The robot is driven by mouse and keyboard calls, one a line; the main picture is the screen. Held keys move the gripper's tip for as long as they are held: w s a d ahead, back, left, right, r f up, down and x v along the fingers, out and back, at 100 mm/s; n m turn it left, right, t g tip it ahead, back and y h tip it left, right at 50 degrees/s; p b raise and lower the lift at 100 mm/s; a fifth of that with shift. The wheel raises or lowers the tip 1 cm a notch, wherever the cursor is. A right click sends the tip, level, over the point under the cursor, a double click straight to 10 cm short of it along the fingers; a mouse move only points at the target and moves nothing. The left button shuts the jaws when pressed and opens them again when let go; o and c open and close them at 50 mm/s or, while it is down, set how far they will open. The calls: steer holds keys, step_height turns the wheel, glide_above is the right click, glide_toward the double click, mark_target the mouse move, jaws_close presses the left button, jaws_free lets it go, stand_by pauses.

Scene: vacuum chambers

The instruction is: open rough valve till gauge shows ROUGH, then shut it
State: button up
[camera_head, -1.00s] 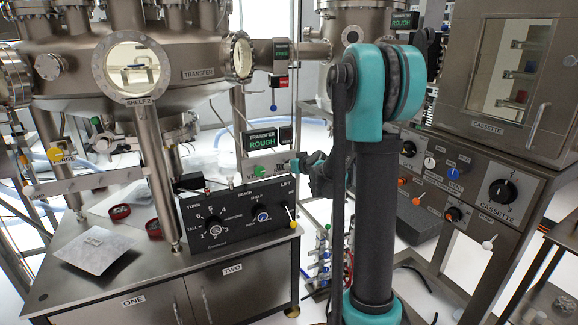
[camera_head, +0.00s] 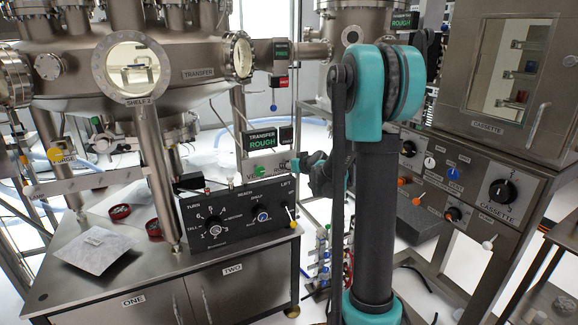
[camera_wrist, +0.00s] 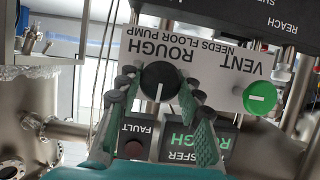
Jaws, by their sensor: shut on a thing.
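The black ROUGH knob (camera_wrist: 160,82) sits on a pale panel, upside down in the wrist view. Its white mark is roughly upright in that picture, towards the gauge. My gripper (camera_wrist: 160,88) is shut on this knob, with one teal finger on each side. In the head view my gripper (camera_head: 306,163) is at the right end of the small valve panel, and my arm partly hides it. The transfer gauge (camera_head: 263,139) shows ROUGH in green. The gauge also shows in the wrist view (camera_wrist: 186,146), partly behind a finger.
A green VENT knob (camera_wrist: 260,97) is beside the ROUGH knob on the same panel. A black control box (camera_head: 238,218) stands below on the steel cabinet. The cassette chamber (camera_head: 500,80) and its knobs are at the right.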

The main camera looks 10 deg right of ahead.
steer(key=m+y, duration=0.1)
steer(key=m, duration=0.2)
steer(key=shift+w+d+g+y, duration=0.1)
steer(key=shift+d+g+y, duration=0.05)
steer(key=shift+g+y, duration=0.2)
steer(key=m+y, duration=0.2)
steer(key=m, duration=0.1)
steer(key=shift+y, duration=0.25)
steer(key=m+y, duration=0.1)
steer(key=m, duration=0.2)
steer(key=shift+f+m+y, duration=0.15)
steer(key=shift+m+y, duration=0.15)
steer(key=shift+y, duration=0.1)
steer(key=shift+m+t+y, duration=0.5)
steer(key=shift+m+t, duration=0.25)
steer(key=shift+m, duration=0.95)
steer(key=o, duration=1.2)
